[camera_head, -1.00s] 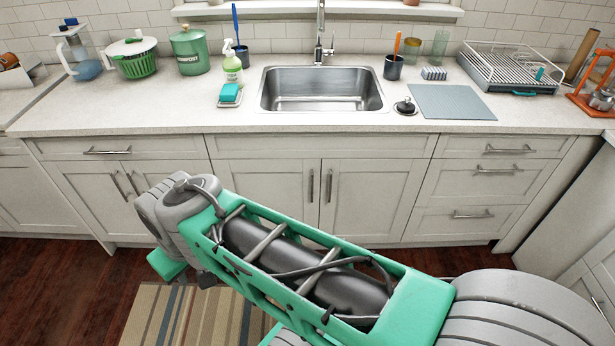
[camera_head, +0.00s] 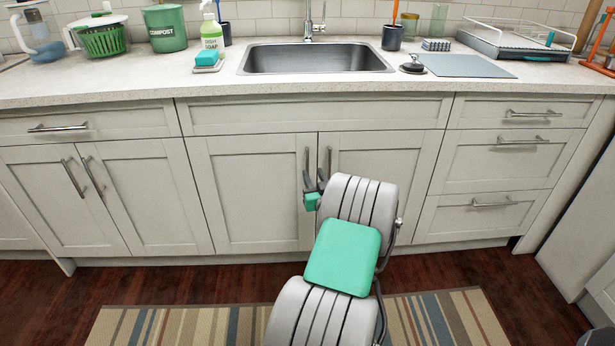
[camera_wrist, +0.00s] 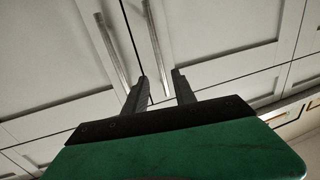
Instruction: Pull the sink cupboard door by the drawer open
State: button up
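The sink cupboard has two shut doors. Its right door (camera_head: 385,165), bordering the drawer stack, has a vertical bar handle (camera_head: 328,160). Its left door (camera_head: 250,190) has a matching handle (camera_head: 307,160) beside it. My gripper (camera_head: 315,179) is in front of the doors, at the lower ends of the two handles. It also shows in the wrist view (camera_wrist: 160,82), open, fingers well apart. There one bar handle (camera_wrist: 155,45) runs into view between the fingers. The other handle (camera_wrist: 112,50) lies outside them. Contact cannot be told.
The drawer stack (camera_head: 495,170) stands to the right. A cupboard with a drawer (camera_head: 60,128) stands to the left. The counter (camera_head: 150,90) with the sink (camera_head: 315,60) is above. A striped rug (camera_head: 200,325) lies on the floor below.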

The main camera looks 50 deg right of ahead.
aim_at(308, 164)
jog(key=x, duration=0.7)
jog(key=shift+w+a+r+b, duration=0.1)
jog(key=shift+a+r+b, duration=0.05)
jog(key=shift+b, duration=0.15)
grip_shut()
dwell(0.9)
